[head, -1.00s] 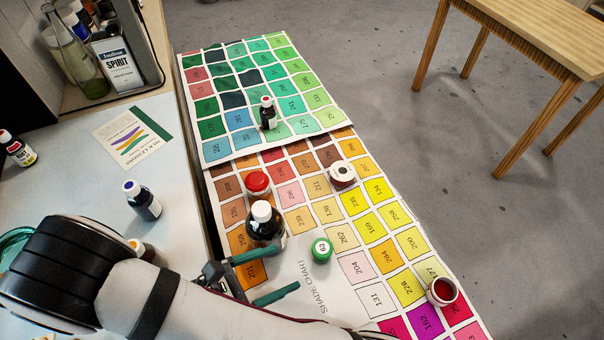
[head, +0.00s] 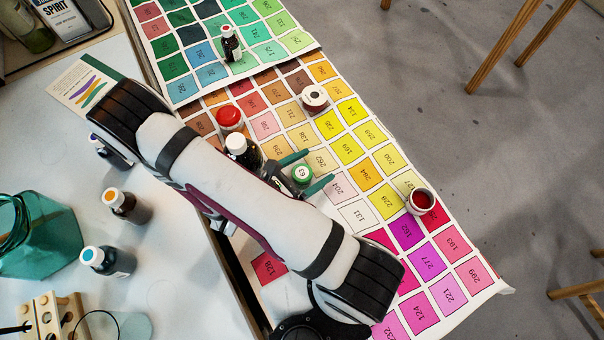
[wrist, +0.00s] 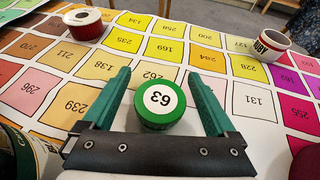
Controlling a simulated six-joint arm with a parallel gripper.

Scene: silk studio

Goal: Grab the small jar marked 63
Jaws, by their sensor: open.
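The small jar marked 63 (head: 302,174) has a green lid with a white label and stands upright on the shade chart (head: 357,215). In the wrist view the jar (wrist: 160,104) sits between the two green fingers of my gripper (wrist: 161,95). My gripper (head: 307,171) is open, with one finger on each side of the jar. A gap shows between the jar and each finger, so neither visibly touches it. The jar's lower body is mostly hidden under its lid.
A dark bottle with a white cap (head: 238,146) stands close left of my gripper. A red-lidded jar (head: 229,117), a white-and-red spool-like jar (head: 314,97), an open red pot (head: 420,201) and a small dark bottle (head: 231,44) also stand on the charts.

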